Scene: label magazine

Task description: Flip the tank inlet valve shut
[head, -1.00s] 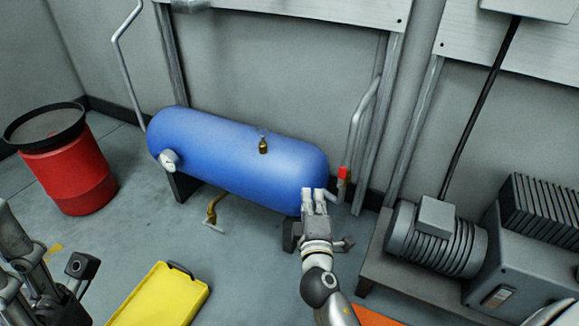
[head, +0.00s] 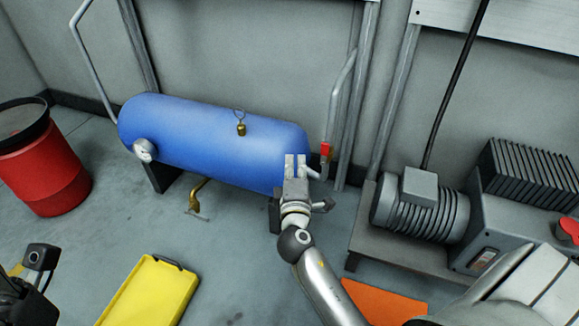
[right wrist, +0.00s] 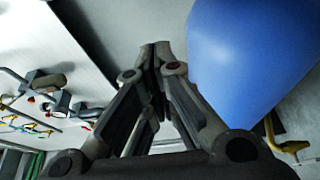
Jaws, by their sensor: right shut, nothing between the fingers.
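The inlet valve's red handle (head: 325,150) is on the grey pipe just off the right end of the blue tank (head: 215,140). It looks small and roughly in line with the pipe; its exact angle is hard to tell. My right gripper (head: 295,160) is shut and empty, in front of the tank's right end, left of the red handle and apart from it in the picture. In the right wrist view its fingers (right wrist: 155,55) are together beside the blue tank (right wrist: 250,60). Part of my left arm shows at the lower left; its fingers cannot be made out.
A brass drain valve (head: 197,195) hangs under the tank and a gauge (head: 145,150) is on its left end. A motor unit (head: 420,205) stands to the right. A yellow tray (head: 150,290), an orange mat (head: 385,302) and a red drum (head: 45,175) are on the floor.

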